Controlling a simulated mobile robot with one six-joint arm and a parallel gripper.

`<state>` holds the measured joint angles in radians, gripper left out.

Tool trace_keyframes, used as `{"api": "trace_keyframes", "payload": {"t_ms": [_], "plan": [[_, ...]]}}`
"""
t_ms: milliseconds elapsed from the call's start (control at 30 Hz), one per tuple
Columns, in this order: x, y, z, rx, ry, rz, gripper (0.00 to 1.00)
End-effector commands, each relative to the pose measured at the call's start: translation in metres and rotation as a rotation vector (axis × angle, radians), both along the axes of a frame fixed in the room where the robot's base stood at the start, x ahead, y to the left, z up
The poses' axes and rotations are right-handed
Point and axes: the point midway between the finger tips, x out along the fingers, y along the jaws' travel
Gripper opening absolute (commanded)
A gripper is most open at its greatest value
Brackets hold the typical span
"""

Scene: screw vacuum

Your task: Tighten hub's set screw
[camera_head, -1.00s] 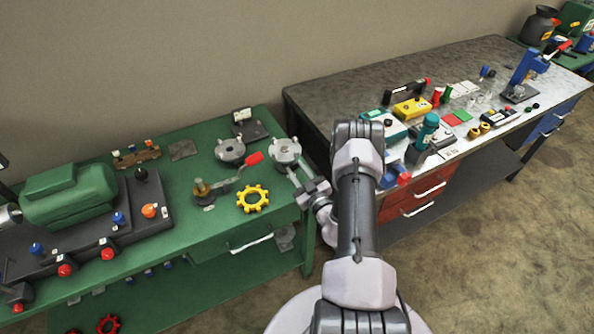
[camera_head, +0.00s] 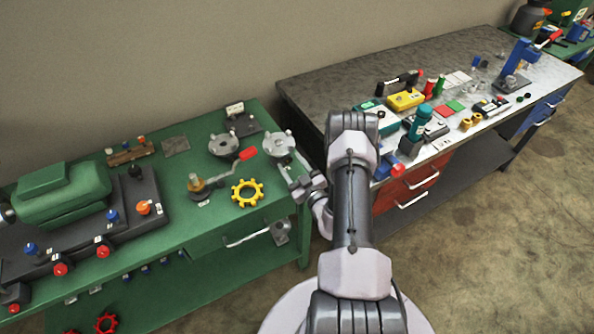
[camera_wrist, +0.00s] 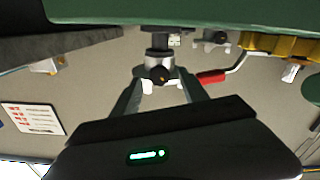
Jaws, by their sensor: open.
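My gripper (camera_head: 298,190) is at the right end of the green bench in the head view, just in front of a silver round hub-like part (camera_head: 278,145). In the wrist view, my gripper (camera_wrist: 162,92) is open. Its two fingers stand on either side of a dark, round screw head (camera_wrist: 160,75) with an orange-brown centre. The screw head sits on a grey collar (camera_wrist: 158,60) on a dark shaft. I cannot tell whether the fingers touch it. The wrist picture appears upside down, with the bench at the top.
A red-handled lever (camera_head: 247,153) and a yellow gear (camera_head: 247,193) lie left of my gripper. A second silver round part (camera_head: 223,145) stands behind them. A green motor (camera_head: 65,195) fills the bench's left. A grey-topped bench (camera_head: 330,85) with several tools is at the right.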

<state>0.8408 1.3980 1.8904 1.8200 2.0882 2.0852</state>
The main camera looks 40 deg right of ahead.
Motion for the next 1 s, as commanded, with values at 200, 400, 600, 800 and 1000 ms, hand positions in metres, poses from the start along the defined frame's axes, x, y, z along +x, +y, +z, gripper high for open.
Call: {"api": "trace_keyframes", "payload": {"t_ms": [200,400,600,800,1000], "plan": [[-0.047,0.010,0.001,0.006,0.004,-0.007,0.52],[-0.112,0.025,0.001,0.007,0.003,-0.010,0.52],[-0.155,0.036,0.000,0.003,0.002,-0.007,0.52],[-0.167,0.040,0.000,0.001,0.001,-0.002,0.52],[-0.167,0.040,0.000,0.001,0.000,-0.001,0.52]]}}
